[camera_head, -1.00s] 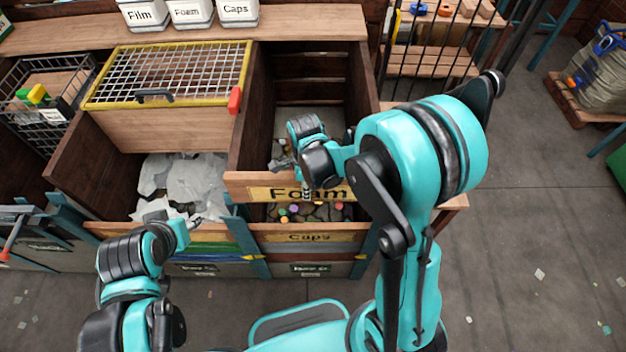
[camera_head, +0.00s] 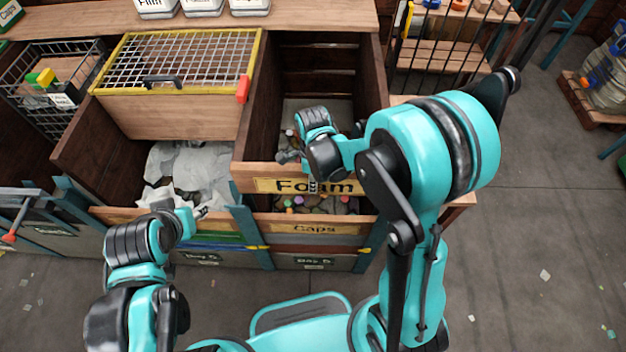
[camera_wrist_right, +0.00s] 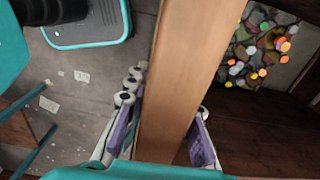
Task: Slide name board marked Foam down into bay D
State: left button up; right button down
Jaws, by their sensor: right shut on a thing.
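The wooden name board marked Foam (camera_head: 268,185) is upright across the front of the right-hand bay, above the board marked Caps (camera_head: 285,227). A gap between them shows colourful lumps. The bay's lower plate (camera_head: 313,261) seems to read Bay D. My right gripper (camera_head: 312,184) is shut on the Foam board, hiding part of its lettering. In the right wrist view the fingers (camera_wrist_right: 165,125) lie on either side of the board (camera_wrist_right: 178,75), seen edge-on. My left gripper (camera_head: 200,213) is by the neighbouring bay's front edge, apart from the Foam board; its jaw opening is too small to judge.
The neighbouring bay holds pale crumpled sheets (camera_head: 190,170) under a yellow-framed mesh lid (camera_head: 180,60). Colourful lumps (camera_wrist_right: 262,50) lie inside the right-hand bay. A teal post (camera_head: 252,235) stands between the bay fronts. White bins (camera_head: 203,5) stand on the back shelf.

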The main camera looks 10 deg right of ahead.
notch_tip(320, 180, down, 18)
jog(key=b, duration=1.6)
jog(key=shift+f+b, duration=0.65)
jog(key=c, duration=1.2)
grip_release()
notch_tip(320, 180, up, 12)
